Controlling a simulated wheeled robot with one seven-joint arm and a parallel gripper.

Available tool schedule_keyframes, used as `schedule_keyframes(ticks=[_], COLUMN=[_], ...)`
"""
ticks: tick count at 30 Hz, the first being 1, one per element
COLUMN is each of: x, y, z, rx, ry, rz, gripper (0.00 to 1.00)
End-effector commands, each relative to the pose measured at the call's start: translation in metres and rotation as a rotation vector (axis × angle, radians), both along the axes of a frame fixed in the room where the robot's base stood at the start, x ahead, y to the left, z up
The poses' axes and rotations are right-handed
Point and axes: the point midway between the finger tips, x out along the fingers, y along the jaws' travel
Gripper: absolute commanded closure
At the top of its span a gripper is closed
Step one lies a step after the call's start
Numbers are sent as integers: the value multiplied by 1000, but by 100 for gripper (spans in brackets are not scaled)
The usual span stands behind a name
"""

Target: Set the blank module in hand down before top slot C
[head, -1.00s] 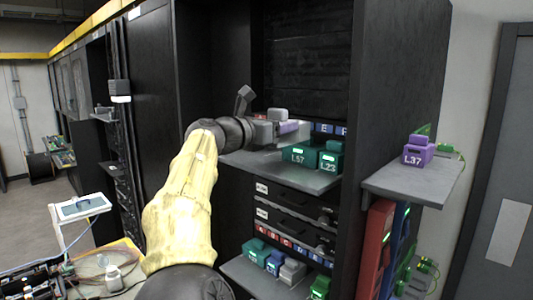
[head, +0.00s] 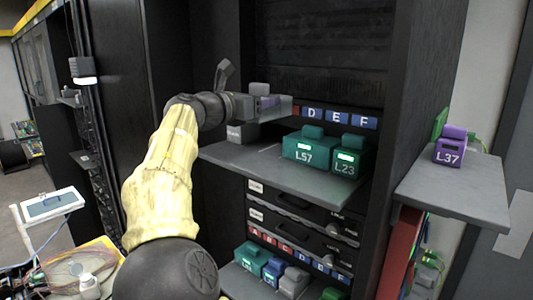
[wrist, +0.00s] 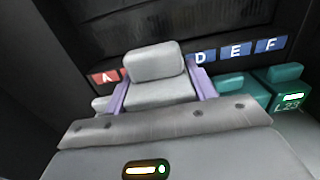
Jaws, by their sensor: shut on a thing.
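My gripper (wrist: 161,88), with purple fingers, is shut on a grey blank module (wrist: 154,66) and holds it by its sides. In the head view the held module (head: 259,89) is above the upper shelf (head: 290,178), near its left part. The label row at the shelf's back shows a red A (wrist: 104,76) and blue D (wrist: 200,56), E and F.
Teal modules L57 (head: 304,157) and L23 (head: 345,166) stand on the shelf's right part. A grey module (head: 243,132) stands at its left, below my gripper. A purple L37 module (head: 450,150) sits on a side shelf. The shelf front between is clear.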

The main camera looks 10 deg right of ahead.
Motion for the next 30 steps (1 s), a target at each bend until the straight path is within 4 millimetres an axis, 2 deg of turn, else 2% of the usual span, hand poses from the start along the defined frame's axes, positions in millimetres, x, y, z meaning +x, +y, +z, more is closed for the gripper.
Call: schedule_keyframes(ticks=[8,19,30], x=[0,0,0], y=[-1,-2,-1], z=[-5,-55,-60], rx=[-1,-2,-2], ry=[2,2,1], rz=[-3,-5,-3], gripper=[69,69,69])
